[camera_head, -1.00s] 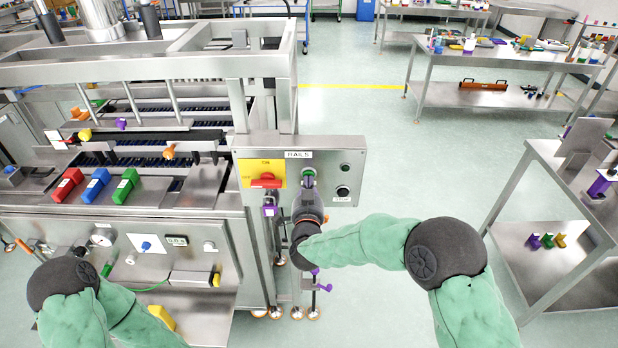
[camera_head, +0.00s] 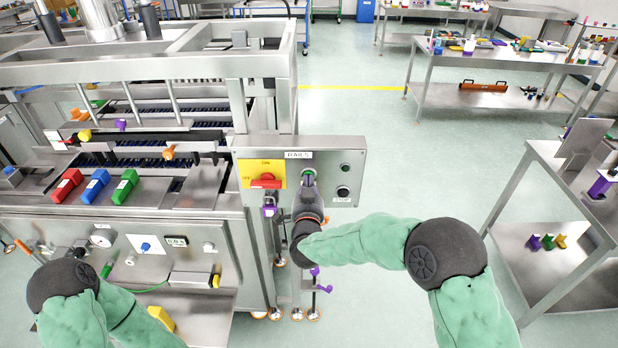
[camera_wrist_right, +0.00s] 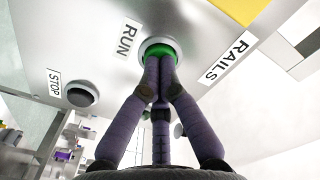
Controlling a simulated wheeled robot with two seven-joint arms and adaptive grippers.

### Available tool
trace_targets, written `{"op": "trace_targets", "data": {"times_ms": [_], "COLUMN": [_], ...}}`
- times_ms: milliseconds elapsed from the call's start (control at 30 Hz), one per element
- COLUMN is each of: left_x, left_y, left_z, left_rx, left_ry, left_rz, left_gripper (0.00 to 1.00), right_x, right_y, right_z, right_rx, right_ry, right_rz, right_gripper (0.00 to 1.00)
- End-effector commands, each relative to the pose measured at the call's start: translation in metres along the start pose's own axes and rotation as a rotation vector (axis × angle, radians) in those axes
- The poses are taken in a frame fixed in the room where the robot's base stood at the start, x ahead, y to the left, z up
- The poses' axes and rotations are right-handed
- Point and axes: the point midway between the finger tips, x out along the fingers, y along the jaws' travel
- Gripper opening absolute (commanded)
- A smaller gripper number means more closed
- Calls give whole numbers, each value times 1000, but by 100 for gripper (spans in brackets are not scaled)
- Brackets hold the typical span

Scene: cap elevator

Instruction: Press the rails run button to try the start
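The grey RAILS panel (camera_head: 327,187) stands at the machine's right corner. Its green run button (camera_head: 308,174) shows above my right gripper (camera_head: 308,181). In the right wrist view the button (camera_wrist_right: 158,48), beside the RUN label (camera_wrist_right: 128,40), has a pale ring. My right gripper's fingers (camera_wrist_right: 161,72) are together, with the tips at the green face and covering its lower part. They appear to touch it; how far it is pressed in cannot be told. Nothing is held between the fingers. My left arm shows at the lower left, but its gripper is out of view.
The dark STOP button (camera_head: 343,191) is on the panel's lower right, below a small green light (camera_head: 345,167). A red switch on a yellow plate (camera_head: 262,174) is on the left. A steel table (camera_head: 555,165) stands right, with clear floor between.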

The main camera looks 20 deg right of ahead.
Motion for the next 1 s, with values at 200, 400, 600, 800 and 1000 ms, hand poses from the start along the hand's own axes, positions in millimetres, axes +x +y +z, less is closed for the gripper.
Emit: {"op": "trace_targets", "data": {"times_ms": [200,400,600,800,1000], "left_x": [5,3,3,2,1], "left_y": [-2,-1,-1,-1,0], "left_z": [0,0,0,0,0], "left_rx": [0,0,0,0,0], "left_ry": [0,0,0,0,0], "left_rz": [0,0,0,0,0], "left_gripper": [40,40,40,40,40], "right_x": [5,4,-7,-19,-31], "right_y": [0,0,-1,0,-1], "right_z": [0,-1,-1,-1,-1], "right_rx": [0,0,1,1,1], "right_ry": [3,2,0,1,1], "right_rz": [0,0,-1,0,-1], "right_gripper": [0,0,0,0,0]}}
